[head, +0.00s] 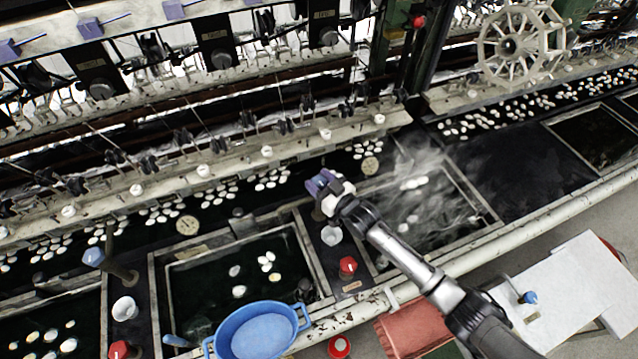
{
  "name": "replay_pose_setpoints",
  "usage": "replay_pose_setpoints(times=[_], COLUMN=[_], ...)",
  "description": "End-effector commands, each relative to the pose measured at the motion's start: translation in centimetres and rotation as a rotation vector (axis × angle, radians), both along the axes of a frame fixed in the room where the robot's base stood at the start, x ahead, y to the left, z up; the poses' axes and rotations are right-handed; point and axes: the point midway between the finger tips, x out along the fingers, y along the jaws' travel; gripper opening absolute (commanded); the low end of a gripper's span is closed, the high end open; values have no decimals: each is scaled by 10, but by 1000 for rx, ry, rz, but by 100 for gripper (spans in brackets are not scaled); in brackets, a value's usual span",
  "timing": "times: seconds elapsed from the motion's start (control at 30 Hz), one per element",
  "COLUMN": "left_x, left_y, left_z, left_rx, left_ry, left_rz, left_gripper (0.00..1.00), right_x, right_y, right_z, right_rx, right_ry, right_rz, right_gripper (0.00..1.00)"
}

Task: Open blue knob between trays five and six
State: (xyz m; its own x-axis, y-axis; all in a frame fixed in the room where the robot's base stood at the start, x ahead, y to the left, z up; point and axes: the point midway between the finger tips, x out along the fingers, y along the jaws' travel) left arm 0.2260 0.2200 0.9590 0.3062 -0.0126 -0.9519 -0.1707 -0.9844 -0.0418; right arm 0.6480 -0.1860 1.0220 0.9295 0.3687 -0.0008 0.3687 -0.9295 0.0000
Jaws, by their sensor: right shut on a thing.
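My right gripper (330,192) reaches in from the lower right. It is shut at the top of the divider between the dark tray with several cocoons (303,252) and the steaming tray (482,203). A blue-violet knob (317,183) shows at its fingers, largely covered by them. The knob's stem is hidden. Another blue knob (93,256) stands on a dark post at the left divider, apart from my gripper. My left gripper is not in view.
On the near divider are a white cup (331,235) and a red knob (348,266). A blue basin (262,330) sits at the front edge. The reeling machine's rail (205,171) runs behind. A white table (565,290) stands at the lower right.

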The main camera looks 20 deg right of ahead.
Motion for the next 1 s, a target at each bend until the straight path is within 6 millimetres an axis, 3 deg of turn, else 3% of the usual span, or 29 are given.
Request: replay_pose_setpoints(times=[0.3,0.5,1.0], left_x=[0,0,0], left_y=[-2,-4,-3], left_z=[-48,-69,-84], left_rx=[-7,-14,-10], left_ry=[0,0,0], left_rz=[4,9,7], left_gripper=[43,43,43], right_x=[1,2,1], right_y=[-3,-2,-1], right_z=[-5,-2,1], right_rx=[-11,-8,0], right_ry=[-7,-6,-2], right_rz=[213,342,556], right_gripper=[23,23,24])
